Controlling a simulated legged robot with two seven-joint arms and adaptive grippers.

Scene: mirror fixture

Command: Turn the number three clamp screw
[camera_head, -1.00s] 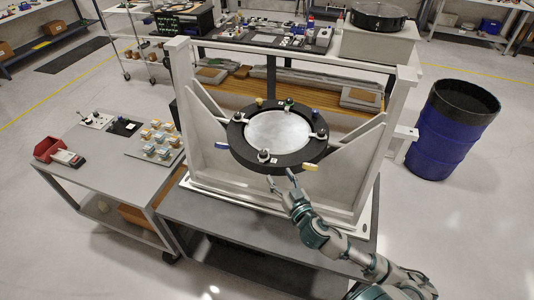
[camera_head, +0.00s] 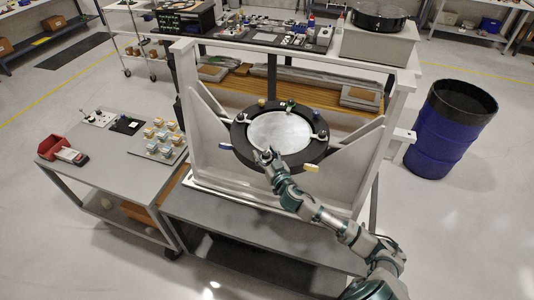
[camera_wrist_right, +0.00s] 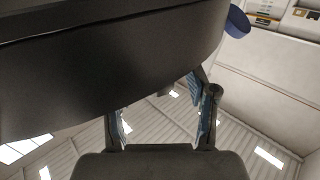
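The round mirror (camera_head: 282,130) lies in a black ring (camera_head: 318,151) on the white fixture frame. Small clamp screws sit around the ring, one on the left (camera_head: 240,117) and one on the right (camera_head: 319,134). Their numbers are too small to read. My right gripper (camera_head: 264,155) is at the ring's front edge, over the place of the front clamp screw, which it mostly hides. In the right wrist view its fingers (camera_wrist_right: 160,115) are apart, with the dark ring (camera_wrist_right: 110,65) close above; nothing shows clearly held. My left gripper is out of view.
Blue (camera_head: 225,146) and yellow (camera_head: 311,168) tabs stick out from the ring. Slanted white braces flank it. A cart (camera_head: 105,175) with small blocks and a red bin stands left. A blue barrel (camera_head: 440,140) stands right.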

